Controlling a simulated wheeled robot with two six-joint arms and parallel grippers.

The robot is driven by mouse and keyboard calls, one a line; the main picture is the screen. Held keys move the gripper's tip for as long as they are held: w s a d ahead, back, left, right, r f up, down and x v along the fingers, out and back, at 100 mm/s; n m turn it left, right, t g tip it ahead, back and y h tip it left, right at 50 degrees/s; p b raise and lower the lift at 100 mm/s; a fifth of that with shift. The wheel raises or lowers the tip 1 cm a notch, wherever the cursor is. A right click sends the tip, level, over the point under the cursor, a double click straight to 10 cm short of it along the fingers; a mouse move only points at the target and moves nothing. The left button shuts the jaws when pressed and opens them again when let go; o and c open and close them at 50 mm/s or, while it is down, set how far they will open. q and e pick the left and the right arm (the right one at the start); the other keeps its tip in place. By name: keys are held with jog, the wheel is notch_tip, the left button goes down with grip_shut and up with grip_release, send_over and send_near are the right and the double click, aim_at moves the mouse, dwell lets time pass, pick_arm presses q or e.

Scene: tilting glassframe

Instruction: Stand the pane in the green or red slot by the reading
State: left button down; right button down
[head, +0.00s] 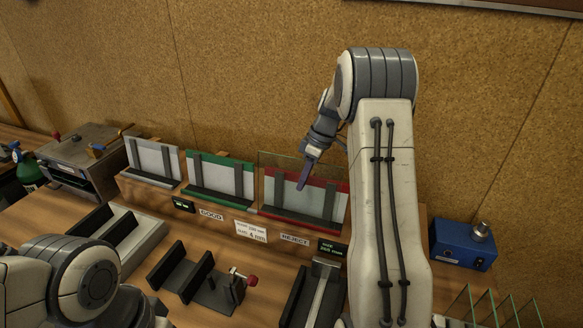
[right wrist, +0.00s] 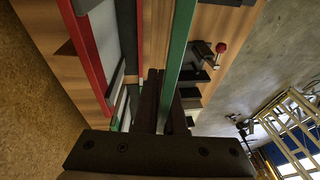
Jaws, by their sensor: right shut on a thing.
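The clear glass pane (head: 283,162) stands upright in front of the red-backed slot (head: 340,207), its top rising above the red frame. In the right wrist view its green edge (right wrist: 181,50) runs up from between the fingers. My right gripper (head: 304,182) is shut on the pane near its upper part. I cannot tell whether the pane's bottom edge sits in the groove. The green-backed slot (head: 222,161) is to the left and looks empty. A dark display (head: 331,248) with green text stands below right, beside the REJECT label (head: 295,239). My left gripper is out of view.
A GOOD label (head: 211,215), a printed card (head: 250,231) and a small display (head: 183,206) line the rack's front. A fixture with a red knob (head: 252,280) stands nearer. A blue box (head: 463,245) and several glass panes (head: 485,310) are at right.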

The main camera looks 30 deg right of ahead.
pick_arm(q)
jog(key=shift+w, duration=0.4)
pick_arm(e)
jog(key=shift+w+d+r, duration=0.1)
jog(key=shift+w+r, duration=0.05)
jog(key=shift+w, duration=0.2)
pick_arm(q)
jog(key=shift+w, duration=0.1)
pick_arm(e)
jog(key=shift+w, duration=0.15)
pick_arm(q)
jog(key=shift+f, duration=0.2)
pick_arm(e)
jog(key=w+d+f, duration=0.4)
jog(key=f, duration=0.1)
jog(key=shift+d+f, duration=0.25)
jog(key=shift+d, duration=0.1)
pick_arm(q)
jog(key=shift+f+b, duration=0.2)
jog(key=shift+b, duration=0.25)
pick_arm(e)
jog(key=shift+f, duration=0.3)
jog(key=c, duration=0.9)
grip_release()
jog(key=shift+s+r, duration=0.1)
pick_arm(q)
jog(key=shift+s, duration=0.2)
